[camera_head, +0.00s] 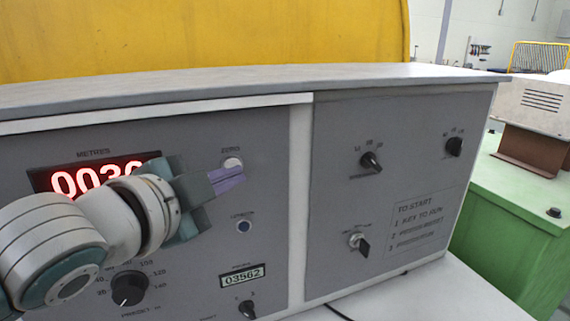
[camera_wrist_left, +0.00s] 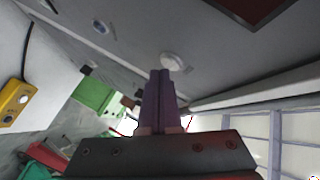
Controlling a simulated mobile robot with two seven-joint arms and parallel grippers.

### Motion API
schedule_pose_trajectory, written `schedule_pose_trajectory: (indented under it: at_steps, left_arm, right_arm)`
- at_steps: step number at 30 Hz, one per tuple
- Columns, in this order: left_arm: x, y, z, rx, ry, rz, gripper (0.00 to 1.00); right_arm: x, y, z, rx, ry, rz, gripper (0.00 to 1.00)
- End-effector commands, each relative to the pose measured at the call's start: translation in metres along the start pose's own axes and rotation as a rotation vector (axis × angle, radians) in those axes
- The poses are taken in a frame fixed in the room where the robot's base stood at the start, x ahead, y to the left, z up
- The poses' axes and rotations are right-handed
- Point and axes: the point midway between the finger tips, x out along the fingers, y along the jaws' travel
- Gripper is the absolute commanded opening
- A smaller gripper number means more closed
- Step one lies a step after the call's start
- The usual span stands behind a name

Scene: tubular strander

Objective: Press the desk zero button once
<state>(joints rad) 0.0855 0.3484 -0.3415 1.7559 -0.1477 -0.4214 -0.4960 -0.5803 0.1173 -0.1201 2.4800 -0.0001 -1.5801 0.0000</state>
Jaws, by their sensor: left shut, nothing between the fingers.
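The white round zero button (camera_head: 232,163) sits under the label ZERO on the grey desk panel (camera_head: 270,215), right of the red METRES display (camera_head: 70,180). My right gripper is in neither view.
Below the zero button are a dark blue button (camera_head: 243,227), a counter reading 03562 (camera_head: 243,275) and a black knob (camera_head: 129,288). The right panel has a key switch (camera_head: 358,242) and rotary knobs (camera_head: 371,162). A green machine (camera_head: 510,220) stands at the right.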

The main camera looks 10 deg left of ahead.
Motion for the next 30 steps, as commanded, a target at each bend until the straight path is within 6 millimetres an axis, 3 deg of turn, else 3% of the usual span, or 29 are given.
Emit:
schedule_pose_trajectory:
  at_steps: [30]
  left_arm:
    - [0.0046, -0.0035, 0.0034, 0.000, -0.001, 0.000, 0.00]
  right_arm:
    - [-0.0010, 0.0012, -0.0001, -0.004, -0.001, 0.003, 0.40]
